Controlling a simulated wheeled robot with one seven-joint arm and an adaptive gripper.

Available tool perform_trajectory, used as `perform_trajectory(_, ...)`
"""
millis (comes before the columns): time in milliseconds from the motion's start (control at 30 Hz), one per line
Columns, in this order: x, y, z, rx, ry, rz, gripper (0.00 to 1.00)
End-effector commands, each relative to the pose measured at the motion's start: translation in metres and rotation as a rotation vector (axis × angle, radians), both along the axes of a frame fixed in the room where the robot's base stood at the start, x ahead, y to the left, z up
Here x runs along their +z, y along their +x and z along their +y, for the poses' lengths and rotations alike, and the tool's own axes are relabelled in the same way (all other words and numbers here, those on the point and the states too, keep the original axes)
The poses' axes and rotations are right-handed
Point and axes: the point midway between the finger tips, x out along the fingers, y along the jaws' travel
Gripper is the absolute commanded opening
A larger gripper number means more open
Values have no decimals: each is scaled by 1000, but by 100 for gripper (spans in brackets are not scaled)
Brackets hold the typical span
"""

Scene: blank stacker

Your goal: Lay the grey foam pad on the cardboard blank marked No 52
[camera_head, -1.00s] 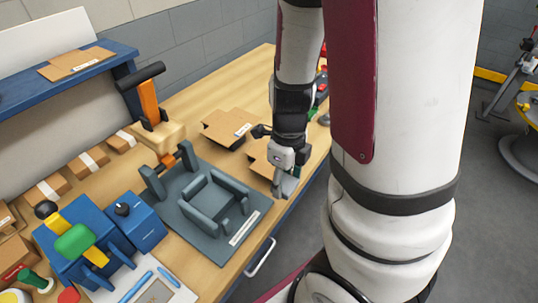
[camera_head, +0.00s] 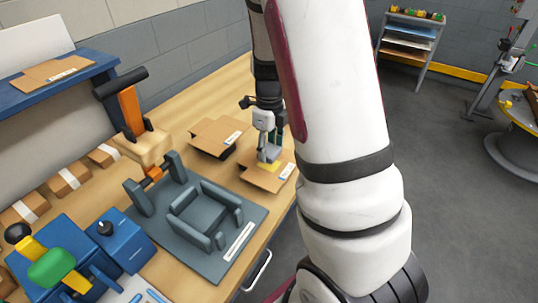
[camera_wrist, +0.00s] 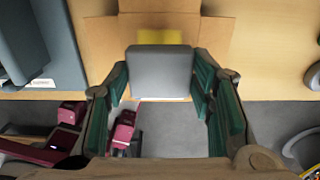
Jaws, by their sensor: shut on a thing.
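My gripper (camera_head: 268,143) is shut on the grey foam pad (camera_wrist: 160,72). The pad lies between both fingers in the wrist view, and also shows small under my gripper in the head view (camera_head: 270,153). Below it is a cardboard blank (camera_head: 258,180) with a yellow patch (camera_head: 269,166) and a white label (camera_head: 287,171). The same blank shows behind the pad in the wrist view (camera_wrist: 105,38), the patch partly hidden by the pad. A second blank (camera_head: 208,134) with a label lies farther back. I cannot read either label.
A grey fixture (camera_head: 205,215) with upright walls stands left of the near blank. An orange-and-black tool (camera_head: 130,112) and blue boxes (camera_head: 122,240) stand farther left. Another blank (camera_head: 40,75) lies on the blue shelf. The bench's front edge is close to the near blank.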

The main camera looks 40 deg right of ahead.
Motion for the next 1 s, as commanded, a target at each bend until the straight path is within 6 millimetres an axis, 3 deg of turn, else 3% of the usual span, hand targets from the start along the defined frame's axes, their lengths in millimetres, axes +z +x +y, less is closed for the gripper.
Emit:
perform_trajectory(233, -30, -2, 0, 0, 1, 3, 38)
perform_trajectory(600, -35, -1, 0, 0, 1, 1, 38)
perform_trajectory(633, -35, -1, 0, 0, 0, 1, 54)
perform_trajectory(700, -34, -1, 1, 0, 0, 0, 69)
perform_trajectory(1000, -34, -1, 0, 0, 0, 0, 69)
